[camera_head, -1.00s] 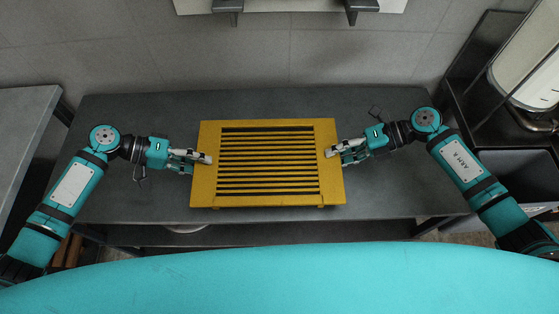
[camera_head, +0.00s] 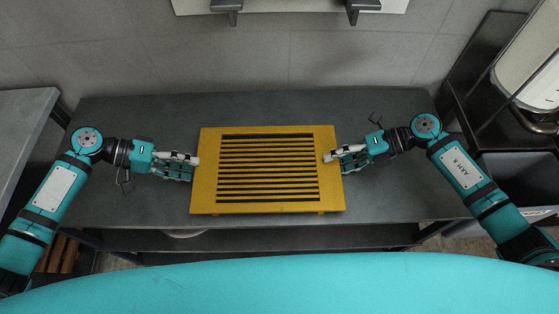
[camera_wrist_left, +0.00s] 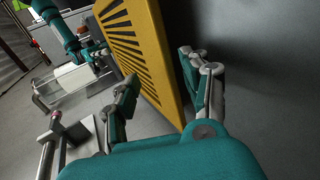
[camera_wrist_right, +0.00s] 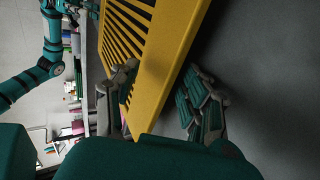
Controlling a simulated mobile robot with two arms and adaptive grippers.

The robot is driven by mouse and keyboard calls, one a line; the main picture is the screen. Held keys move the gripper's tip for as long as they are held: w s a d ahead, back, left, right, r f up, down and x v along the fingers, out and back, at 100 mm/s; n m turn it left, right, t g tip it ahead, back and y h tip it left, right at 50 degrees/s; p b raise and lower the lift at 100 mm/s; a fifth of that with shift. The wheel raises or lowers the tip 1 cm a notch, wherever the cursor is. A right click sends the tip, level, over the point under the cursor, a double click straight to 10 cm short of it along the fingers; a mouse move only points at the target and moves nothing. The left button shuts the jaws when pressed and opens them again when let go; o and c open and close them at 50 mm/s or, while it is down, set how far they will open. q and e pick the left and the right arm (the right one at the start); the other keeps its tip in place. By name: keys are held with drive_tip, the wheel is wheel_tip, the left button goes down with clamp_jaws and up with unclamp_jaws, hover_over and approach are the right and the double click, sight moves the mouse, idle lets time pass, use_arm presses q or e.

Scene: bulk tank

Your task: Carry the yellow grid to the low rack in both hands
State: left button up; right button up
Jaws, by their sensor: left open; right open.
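The yellow grid (camera_head: 208,190), a slatted panel with dark slots, lies flat over the middle of the grey table. My left gripper (camera_head: 192,167) is open at its left edge. In the left wrist view the grid (camera_wrist_left: 168,62) edge lies between the spread fingers, with a visible gap on the right side. My right gripper (camera_head: 334,160) is open at the right edge, one finger overlapping the top. In the right wrist view the grid (camera_wrist_right: 172,55) passes between the open fingers, with a gap on the right. I cannot tell which structure is the low rack.
The grey table (camera_head: 130,195) has free room on both sides of the grid. A lower shelf (camera_head: 275,238) shows beneath its front edge. Wall brackets (camera_head: 235,18) stand behind. Another table (camera_head: 22,125) is at the left, a dark bin (camera_head: 515,170) at the right.

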drive_tip(key=shift+d+r, duration=0.1)
drive_tip(key=shift+d, duration=0.1)
use_arm(q)
drive_tip(key=v, duration=0.8)
drive_tip(key=shift+a, duration=0.3)
use_arm(e)
drive_tip(key=v, duration=1.1)
drive_tip(key=shift+d, duration=0.25)
use_arm(q)
drive_tip(key=shift+s, duration=0.1)
use_arm(e)
drive_tip(key=shift+s, duration=0.1)
